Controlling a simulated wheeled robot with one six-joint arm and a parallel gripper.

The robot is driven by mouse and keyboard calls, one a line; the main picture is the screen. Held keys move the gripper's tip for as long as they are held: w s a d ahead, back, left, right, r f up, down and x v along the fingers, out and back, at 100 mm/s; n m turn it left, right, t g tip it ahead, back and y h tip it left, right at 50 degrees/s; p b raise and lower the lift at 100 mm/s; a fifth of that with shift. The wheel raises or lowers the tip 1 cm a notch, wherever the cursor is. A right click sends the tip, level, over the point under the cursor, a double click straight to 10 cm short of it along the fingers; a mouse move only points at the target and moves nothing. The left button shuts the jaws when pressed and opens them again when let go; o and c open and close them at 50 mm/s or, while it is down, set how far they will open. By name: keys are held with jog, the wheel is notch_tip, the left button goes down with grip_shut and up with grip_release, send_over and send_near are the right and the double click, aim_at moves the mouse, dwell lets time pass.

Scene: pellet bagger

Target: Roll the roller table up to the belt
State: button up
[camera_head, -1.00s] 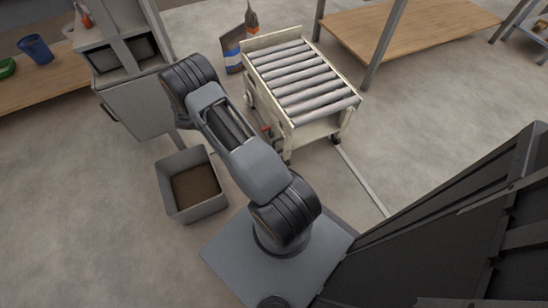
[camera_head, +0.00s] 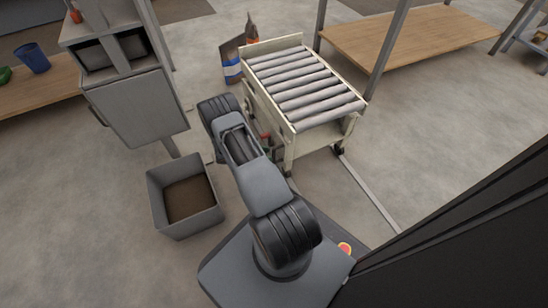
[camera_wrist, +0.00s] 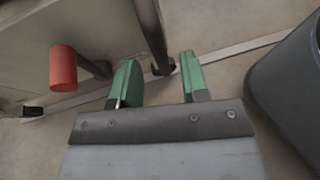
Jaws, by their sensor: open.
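The roller table (camera_head: 291,103) is a cream cart with grey rollers and dark castors, standing at the upper middle of the head view. A red cylindrical handle (camera_wrist: 63,68) sticks out from its side panel (camera_wrist: 95,25) in the wrist view. My gripper (camera_wrist: 158,64) has green fingers, held apart with nothing between them. It is beside the cart, with the red handle to the left of the fingers and apart from them. In the head view my arm hides the gripper. I cannot make out the belt for certain.
A grey bin (camera_head: 186,226) with brown contents stands on the floor at left, below a grey cabinet (camera_head: 137,107). A bag (camera_head: 232,60) stands behind the cart. A wooden bench (camera_head: 400,40) is at upper right. A thin floor strip (camera_head: 370,188) runs beside the cart.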

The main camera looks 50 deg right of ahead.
aim_at(274, 161)
jog(key=shift+b+x, duration=0.5)
jog(key=shift+x, duration=1.45)
jog(key=shift+c, duration=0.3)
grip_shut()
